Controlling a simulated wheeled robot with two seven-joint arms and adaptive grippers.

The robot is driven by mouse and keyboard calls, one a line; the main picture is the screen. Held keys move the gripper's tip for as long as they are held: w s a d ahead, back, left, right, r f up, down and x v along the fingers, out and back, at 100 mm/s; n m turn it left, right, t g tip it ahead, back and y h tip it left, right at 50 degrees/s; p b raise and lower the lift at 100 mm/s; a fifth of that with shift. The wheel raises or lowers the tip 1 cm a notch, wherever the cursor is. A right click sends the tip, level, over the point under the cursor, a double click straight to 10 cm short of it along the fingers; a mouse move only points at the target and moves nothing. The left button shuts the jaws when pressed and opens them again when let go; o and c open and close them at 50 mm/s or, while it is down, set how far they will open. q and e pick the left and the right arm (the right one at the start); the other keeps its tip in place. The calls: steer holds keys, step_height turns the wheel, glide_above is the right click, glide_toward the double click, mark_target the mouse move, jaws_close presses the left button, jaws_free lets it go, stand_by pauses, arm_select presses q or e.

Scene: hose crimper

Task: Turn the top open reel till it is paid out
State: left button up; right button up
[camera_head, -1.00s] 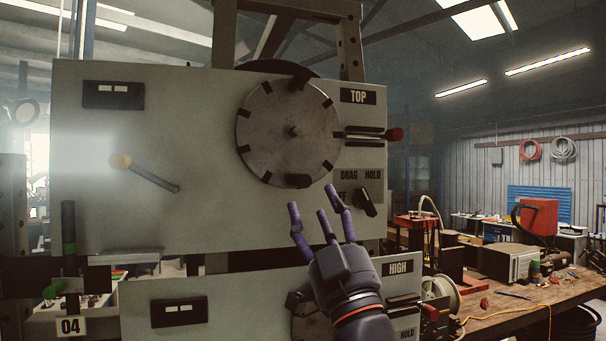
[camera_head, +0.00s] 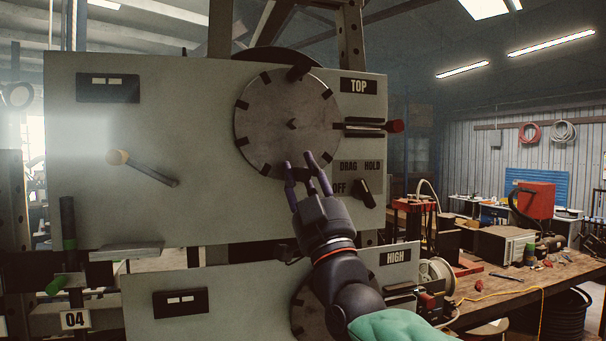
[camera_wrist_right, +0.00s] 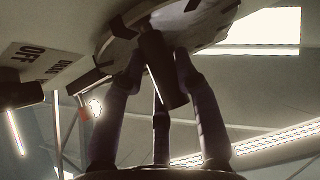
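My right gripper (camera_head: 306,165) is at the disc's lower rim. In the right wrist view a dark handle (camera_wrist_right: 163,75) on the reel's underside runs between my purple fingers. They stand on both sides of it; I cannot tell whether they press on it. The lower-rim handle is mostly hidden by the fingers in the head view. My left gripper is out of view.
A DRAG switch (camera_head: 363,191) sits close right of my fingers, near OFF. A red-tipped lever (camera_head: 394,126) juts out at the right edge. A lower panel (camera_head: 235,292) with a HIGH label lies behind my forearm. A cluttered bench (camera_head: 540,280) stands at right.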

jaws_close()
